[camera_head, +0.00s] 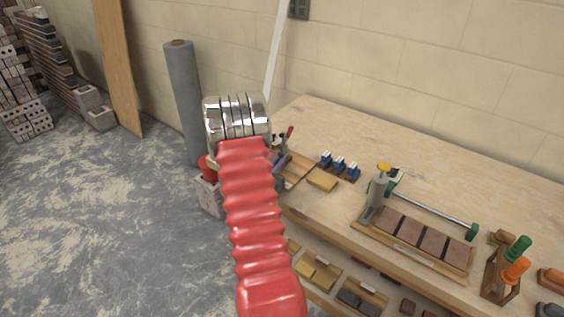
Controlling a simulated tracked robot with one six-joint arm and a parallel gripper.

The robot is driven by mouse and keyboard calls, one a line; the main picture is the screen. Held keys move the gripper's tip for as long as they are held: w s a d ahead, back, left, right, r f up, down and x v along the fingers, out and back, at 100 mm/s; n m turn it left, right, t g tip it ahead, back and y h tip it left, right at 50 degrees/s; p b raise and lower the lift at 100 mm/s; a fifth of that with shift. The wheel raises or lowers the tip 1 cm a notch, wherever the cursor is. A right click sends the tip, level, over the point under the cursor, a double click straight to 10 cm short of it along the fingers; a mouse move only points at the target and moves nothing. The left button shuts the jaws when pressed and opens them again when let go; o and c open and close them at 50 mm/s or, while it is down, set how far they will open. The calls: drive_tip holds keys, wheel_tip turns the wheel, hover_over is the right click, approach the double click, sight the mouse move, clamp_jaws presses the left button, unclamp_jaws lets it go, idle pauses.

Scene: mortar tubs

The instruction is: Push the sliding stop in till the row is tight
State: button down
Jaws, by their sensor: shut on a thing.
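A row of brown tiles (420,241) lies in a long wooden tray (402,262) near the front edge of the workbench, with thin gaps between the tiles. At the left end of the row, a grey upright piece with a yellow cap (383,167) stands by a grey block (369,213); I cannot tell which part is the sliding stop. My red ribbed arm rises in the middle of the view and ends in a silver joint, well left of the tray.
A bar clamp with green ends (436,210) lies behind the tray. A holder with green and orange handles (500,275) stands to its right. Blue-topped pieces (340,165) and a yellow block (322,180) sit left. The bench's back right (450,175) is clear.

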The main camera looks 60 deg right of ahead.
drive_tip(key=c, duration=1.9)
unclamp_jaws()
drive_tip(key=shift+w+d+r, duration=0.1)
drive_tip(key=shift+w+r, duration=0.05)
drive_tip(key=shift+r, duration=0.3)
drive_tip(key=shift+o, duration=0.7)
drive_tip(key=shift+f, duration=0.2)
drive_tip(key=a, duration=1.4)
drive_tip(key=shift+s, duration=0.3)
drive_tip(key=shift+w, duration=0.1)
